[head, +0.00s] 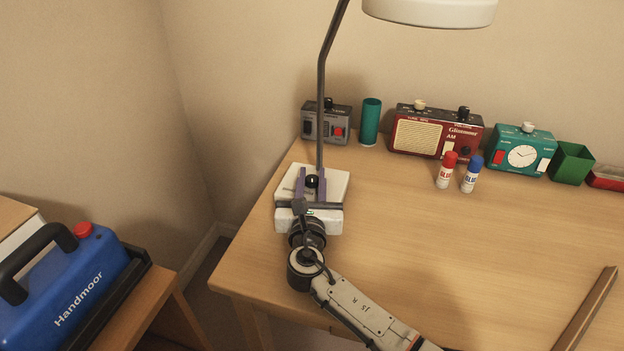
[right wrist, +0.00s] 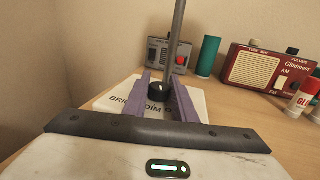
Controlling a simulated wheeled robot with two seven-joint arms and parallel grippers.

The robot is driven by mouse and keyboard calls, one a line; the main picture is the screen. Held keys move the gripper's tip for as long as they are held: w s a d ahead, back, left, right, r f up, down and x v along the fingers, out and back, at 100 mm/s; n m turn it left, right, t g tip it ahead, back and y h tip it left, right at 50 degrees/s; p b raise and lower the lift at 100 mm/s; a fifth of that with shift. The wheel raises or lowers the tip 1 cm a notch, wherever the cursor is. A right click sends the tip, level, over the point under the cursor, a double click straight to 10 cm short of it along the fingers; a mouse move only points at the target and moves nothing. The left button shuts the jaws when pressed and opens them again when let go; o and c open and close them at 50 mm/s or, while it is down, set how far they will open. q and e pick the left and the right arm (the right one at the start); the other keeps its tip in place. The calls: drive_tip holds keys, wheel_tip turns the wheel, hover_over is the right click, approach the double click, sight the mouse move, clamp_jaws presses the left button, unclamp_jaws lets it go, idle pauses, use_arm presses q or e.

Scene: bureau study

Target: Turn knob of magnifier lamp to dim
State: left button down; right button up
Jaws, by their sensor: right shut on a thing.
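The magnifier lamp has a white square base (head: 336,187) on the left part of the desk, a dark upright pole (head: 321,100) and a white round head (head: 430,11) at the top. A black knob (head: 312,181) sits on the base in front of the pole. In the right wrist view the knob (right wrist: 159,92) has a pale pointer mark, and "DIM" is printed on the base in front of it. My right gripper (head: 312,179) has its purple fingers on either side of the knob and is shut on it. My left gripper is not in view.
Behind the lamp stand a grey device (head: 326,124), a teal cylinder (head: 370,121), a red radio (head: 434,133) and a teal clock (head: 521,151). Two glue sticks (head: 446,171) stand before the radio. The desk's middle (head: 430,240) is clear. A blue case (head: 75,285) is at left.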

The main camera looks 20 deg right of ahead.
drive_tip(key=m+h, duration=0.1)
drive_tip(key=m+g+h+b, duration=0.1)
drive_tip(key=h, duration=0.1)
drive_tip(key=shift+a+f+g, duration=0.1)
drive_tip(key=shift+f+g, duration=0.05)
drive_tip(key=shift+g, duration=0.15)
drive_tip(key=shift+m+g+h+b, duration=0.5)
drive_tip(key=shift+m+h, duration=0.2)
drive_tip(key=shift+h, duration=0.4)
drive_tip(key=o, duration=1)
drive_tip(key=shift+o, duration=0.2)
